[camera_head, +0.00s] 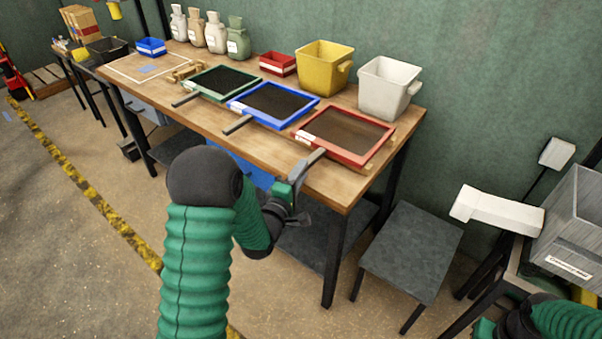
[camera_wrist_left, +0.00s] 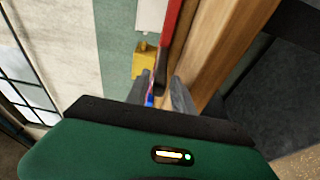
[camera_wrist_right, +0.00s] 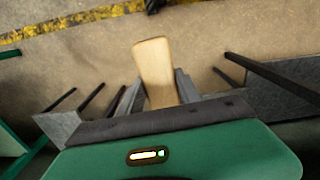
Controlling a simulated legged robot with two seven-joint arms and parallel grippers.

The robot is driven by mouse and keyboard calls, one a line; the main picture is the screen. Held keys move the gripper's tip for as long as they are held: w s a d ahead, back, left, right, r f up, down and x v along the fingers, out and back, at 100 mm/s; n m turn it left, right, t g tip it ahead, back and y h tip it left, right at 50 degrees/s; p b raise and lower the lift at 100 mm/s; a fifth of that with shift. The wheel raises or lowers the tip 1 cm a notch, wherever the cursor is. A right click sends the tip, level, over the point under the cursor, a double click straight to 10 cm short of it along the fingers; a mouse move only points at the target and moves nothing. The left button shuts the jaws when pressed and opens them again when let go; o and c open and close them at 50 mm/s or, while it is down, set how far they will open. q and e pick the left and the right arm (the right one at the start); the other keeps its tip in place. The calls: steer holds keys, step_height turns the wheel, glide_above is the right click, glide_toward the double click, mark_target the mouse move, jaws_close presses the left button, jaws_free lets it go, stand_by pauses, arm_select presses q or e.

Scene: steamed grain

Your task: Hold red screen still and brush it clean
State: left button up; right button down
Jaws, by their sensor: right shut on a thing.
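The red screen (camera_head: 345,135), a red-framed sieve with brown mesh, lies flat at the right end of the workbench (camera_head: 330,190). Its dark handle (camera_head: 316,158) points toward the front edge. My left gripper (camera_head: 302,190) is at the front edge by that handle. In the left wrist view its fingers (camera_wrist_left: 161,95) stand apart, with the dark handle (camera_wrist_left: 161,78) in line with the gap; contact cannot be told. My right gripper (camera_wrist_right: 160,95) is shut on a pale wooden brush handle (camera_wrist_right: 154,65). The bristles are hidden. In the head view the right arm shows only at the bottom right.
A blue screen (camera_head: 270,103) and a green screen (camera_head: 218,82) lie left of the red one. Yellow (camera_head: 323,68) and white (camera_head: 388,87) bins stand behind. A grey stool (camera_head: 410,250) and grey crate (camera_head: 572,235) are at the right.

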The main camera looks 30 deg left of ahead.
arm_select(q)
steer(key=shift+o, duration=1.1)
steer(key=shift+f, duration=0.15)
